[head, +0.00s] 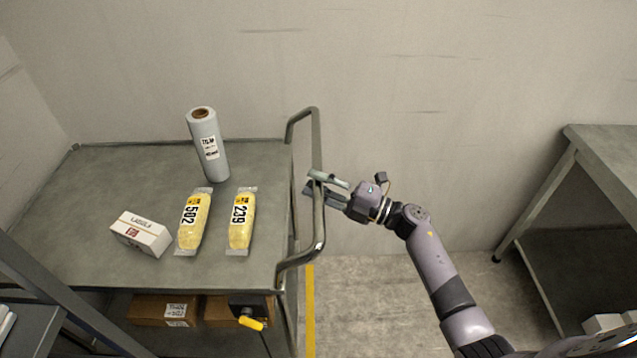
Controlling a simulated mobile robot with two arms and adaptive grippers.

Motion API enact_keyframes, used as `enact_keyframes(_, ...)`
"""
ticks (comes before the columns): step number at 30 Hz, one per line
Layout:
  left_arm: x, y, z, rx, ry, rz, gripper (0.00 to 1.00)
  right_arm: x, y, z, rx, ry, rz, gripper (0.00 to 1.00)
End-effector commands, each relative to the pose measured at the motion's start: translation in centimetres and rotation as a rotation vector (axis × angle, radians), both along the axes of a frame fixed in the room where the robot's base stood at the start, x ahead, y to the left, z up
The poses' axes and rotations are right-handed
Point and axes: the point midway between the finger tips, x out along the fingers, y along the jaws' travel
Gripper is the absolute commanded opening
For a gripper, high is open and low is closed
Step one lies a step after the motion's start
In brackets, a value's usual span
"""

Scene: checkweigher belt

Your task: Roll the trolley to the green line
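The grey trolley (100,185) stands at the left, with a tubular handle (320,225) on its right end. My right gripper (318,183) is at the middle of the handle. One finger crosses over the bar and the other passes behind it, so the fingers straddle it. I cannot tell whether they press on it. On the trolley top are a white film roll (207,150), yellow packs marked 502 (193,225) and 239 (240,222), and a white box (141,234). No green line shows. My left gripper is out of view.
A yellow floor line (310,315) runs beside the trolley's right end. Brown boxes (150,310) sit on its lower shelf, near a black part with a yellow lever (251,323). A grey table (610,155) stands at the right. Bare floor (400,290) lies between; a wall closes the back.

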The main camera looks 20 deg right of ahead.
Motion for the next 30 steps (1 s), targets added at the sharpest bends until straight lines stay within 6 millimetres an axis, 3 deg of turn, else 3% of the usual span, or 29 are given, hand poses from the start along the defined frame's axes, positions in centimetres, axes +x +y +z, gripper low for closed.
enact_keyframes(11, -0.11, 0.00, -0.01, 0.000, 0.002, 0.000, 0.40, -0.02, -0.03, -0.03, -0.001, 0.001, 0.000, 0.01)
enact_keyframes(30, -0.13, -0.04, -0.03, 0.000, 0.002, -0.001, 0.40, -0.02, -0.05, -0.07, -0.002, 0.000, 0.000, 0.00)
